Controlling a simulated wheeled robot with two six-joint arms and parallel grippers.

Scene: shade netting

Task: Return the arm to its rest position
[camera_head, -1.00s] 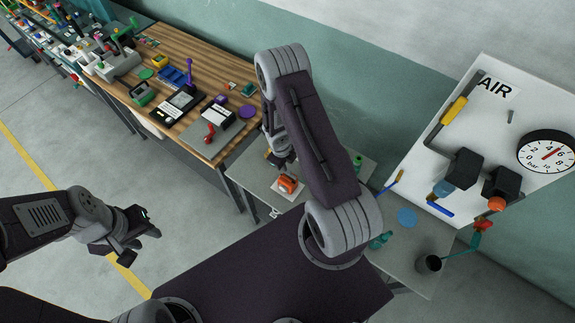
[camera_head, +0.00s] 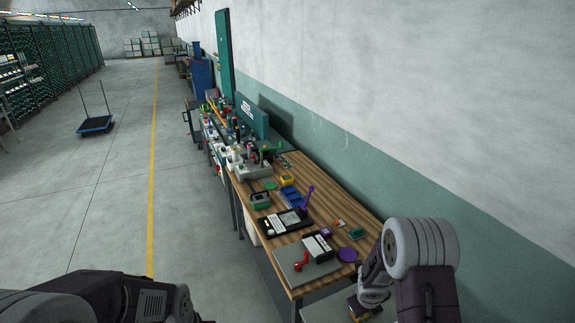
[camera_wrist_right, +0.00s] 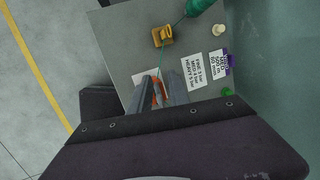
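My right arm (camera_head: 420,255) comes in at the lower right of the head view, bent over the corner by the wall. Its gripper is mostly cut off there by the bottom edge. In the right wrist view my right gripper (camera_wrist_right: 161,90) points down at a grey table, its two fingers apart with a narrow gap. An orange item (camera_wrist_right: 157,91) shows in that gap, partly hidden by the fingers; it looks to be below them. My left arm (camera_head: 150,300) lies along the bottom left of the head view; its gripper is out of frame.
A wooden workbench (camera_head: 335,205) with several tools and trays runs along the wall. The grey table (camera_wrist_right: 125,50) holds a yellow item (camera_wrist_right: 162,36), a printed card (camera_wrist_right: 194,72) and a green spool (camera_wrist_right: 200,5). Open floor (camera_head: 110,200) lies left; a blue trolley (camera_head: 95,124) stands farther off.

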